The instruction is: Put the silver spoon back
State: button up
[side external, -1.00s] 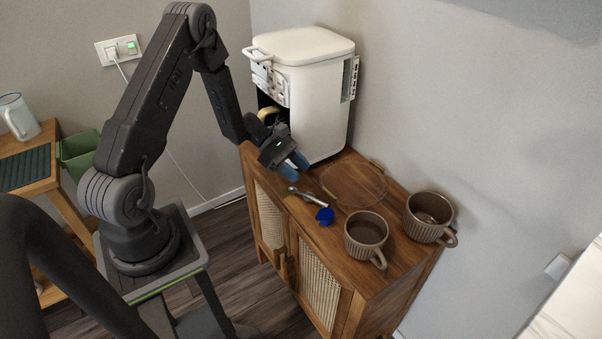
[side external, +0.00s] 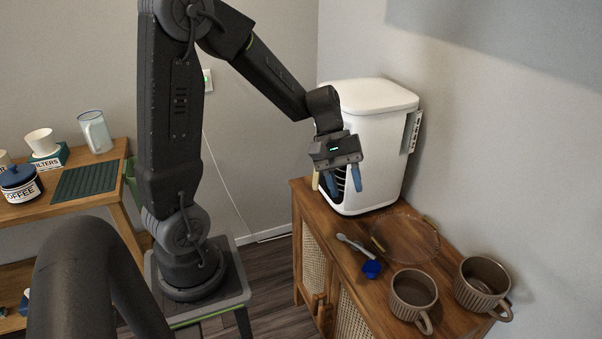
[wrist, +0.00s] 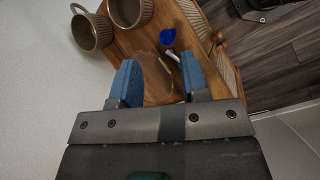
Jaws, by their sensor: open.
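A silver spoon (side external: 355,244) lies on top of the cane cabinet (side external: 336,226), with a small dark blue piece (side external: 371,269) at its near end. I cannot tell whether the two are joined. My gripper (side external: 345,190) is open and empty, above the cabinet top, in front of the white machine and behind the spoon. In the wrist view, the spoon (wrist: 173,56) shows near the inner side of the right blue finger, partly hidden by it, with the blue piece (wrist: 168,36) beyond it.
A white lidded machine (side external: 376,135) stands at the cabinet's back. A clear round plate (side external: 405,237) lies right of the spoon. Two brown ribbed mugs stand toward the front, one nearer (side external: 413,299) and one at right (side external: 482,283). A side table (side external: 110,180) stands at left.

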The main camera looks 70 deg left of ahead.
jog(key=s+d+r+m+t+y, duration=0.2)
jog(key=s+d+r+m+y, duration=0.1)
jog(key=s+r+m, duration=0.2)
jog(key=s+d+r+m+t+y, duration=0.3)
jog(key=s+r+m, duration=0.1)
jog(key=s+m, duration=0.2)
jog(key=shift+s+r+y, duration=0.3)
jog(key=shift+s+r, duration=0.1)
jog(key=shift+s, duration=0.4)
